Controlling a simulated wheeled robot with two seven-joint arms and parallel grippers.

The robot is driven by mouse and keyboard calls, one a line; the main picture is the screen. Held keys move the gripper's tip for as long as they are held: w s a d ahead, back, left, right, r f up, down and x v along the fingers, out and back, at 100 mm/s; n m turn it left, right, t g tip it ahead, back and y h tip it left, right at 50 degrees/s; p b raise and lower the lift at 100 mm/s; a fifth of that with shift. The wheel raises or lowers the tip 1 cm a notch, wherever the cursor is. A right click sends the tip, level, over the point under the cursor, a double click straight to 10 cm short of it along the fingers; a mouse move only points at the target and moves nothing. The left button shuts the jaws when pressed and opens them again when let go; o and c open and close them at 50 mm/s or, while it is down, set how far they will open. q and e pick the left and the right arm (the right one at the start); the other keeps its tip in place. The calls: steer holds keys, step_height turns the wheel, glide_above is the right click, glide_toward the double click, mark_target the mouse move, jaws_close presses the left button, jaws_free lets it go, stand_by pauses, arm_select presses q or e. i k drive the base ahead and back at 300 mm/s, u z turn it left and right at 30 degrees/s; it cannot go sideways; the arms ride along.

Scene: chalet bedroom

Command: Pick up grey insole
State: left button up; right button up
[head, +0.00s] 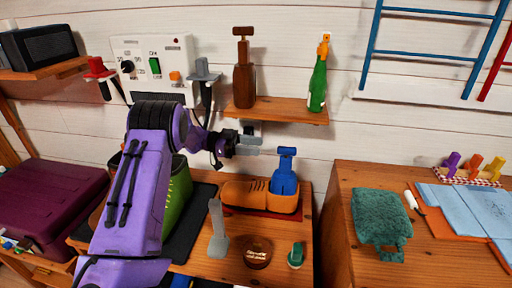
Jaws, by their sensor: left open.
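A grey, elongated piece that looks like the insole (217,232) is on the wooden table, left of a round brown tin (257,252). It has a narrow upper part and a wider lower end. My left gripper (254,145) is open and empty. In the picture it shows above the orange shoe (243,194), up and to the right of the grey piece and apart from it. My right gripper is not in view.
A blue shoe form (285,175) stands in the orange shoe on a red tray. A green boot (178,195) is partly hidden behind my left arm. A small green-topped item (296,256) stands right of the tin. A wall shelf (277,110) holds two bottles.

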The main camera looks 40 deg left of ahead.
mark_target(219, 247)
steer(key=k, duration=1)
